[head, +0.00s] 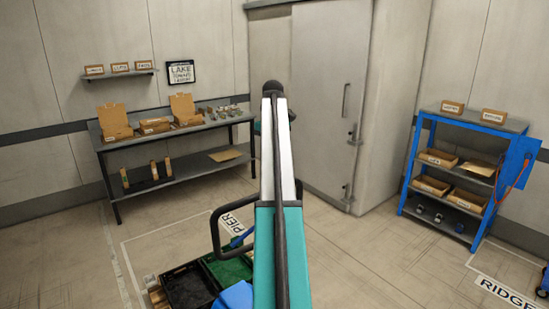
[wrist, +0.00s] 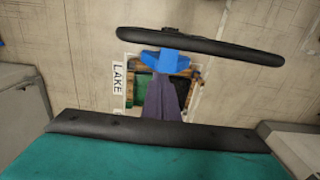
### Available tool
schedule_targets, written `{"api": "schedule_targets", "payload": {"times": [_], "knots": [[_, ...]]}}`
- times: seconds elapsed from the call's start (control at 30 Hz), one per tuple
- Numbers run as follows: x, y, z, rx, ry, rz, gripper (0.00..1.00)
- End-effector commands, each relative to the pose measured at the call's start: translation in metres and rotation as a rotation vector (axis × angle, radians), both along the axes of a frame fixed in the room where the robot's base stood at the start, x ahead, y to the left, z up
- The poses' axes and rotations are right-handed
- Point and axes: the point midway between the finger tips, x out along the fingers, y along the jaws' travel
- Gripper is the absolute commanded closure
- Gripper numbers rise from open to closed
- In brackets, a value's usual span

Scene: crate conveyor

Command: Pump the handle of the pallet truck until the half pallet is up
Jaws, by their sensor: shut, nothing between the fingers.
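The pallet truck's black handle loop (head: 216,236) stands left of my arm in the head view, joined to a blue neck (head: 238,241). The truck's blue body (head: 234,297) shows at the bottom edge. In the wrist view the handle's black bar (wrist: 215,46) crosses the top, above its blue neck (wrist: 165,57). My gripper (wrist: 162,80) is shut and empty, its dark fingers pointing towards the blue neck; I cannot tell whether they touch. My arm hides the gripper in the head view. The half pallet is mostly hidden under a black crate (head: 187,289) and a green crate (head: 231,270); its height is unclear.
A long workbench (head: 178,134) with cardboard boxes stands along the left wall. A blue shelf rack (head: 462,175) stands at right, and a grey door (head: 327,99) is at the back.

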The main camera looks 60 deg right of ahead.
Motion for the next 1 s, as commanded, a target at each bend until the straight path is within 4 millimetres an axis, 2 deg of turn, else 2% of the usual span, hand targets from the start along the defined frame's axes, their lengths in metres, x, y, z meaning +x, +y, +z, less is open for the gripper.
{"api": "schedule_targets", "payload": {"times": [0.13, 0.63, 0.83, 1.0], "knots": [[-0.006, -0.005, 0.006, 0.0, 0.0, -0.002, 1.0], [-0.006, -0.005, 0.004, 0.0, 0.0, -0.003, 1.0], [-0.006, -0.004, -0.009, 0.0, 0.0, -0.003, 1.0], [-0.006, -0.004, -0.029, 0.002, 0.002, -0.003, 1.0]]}}
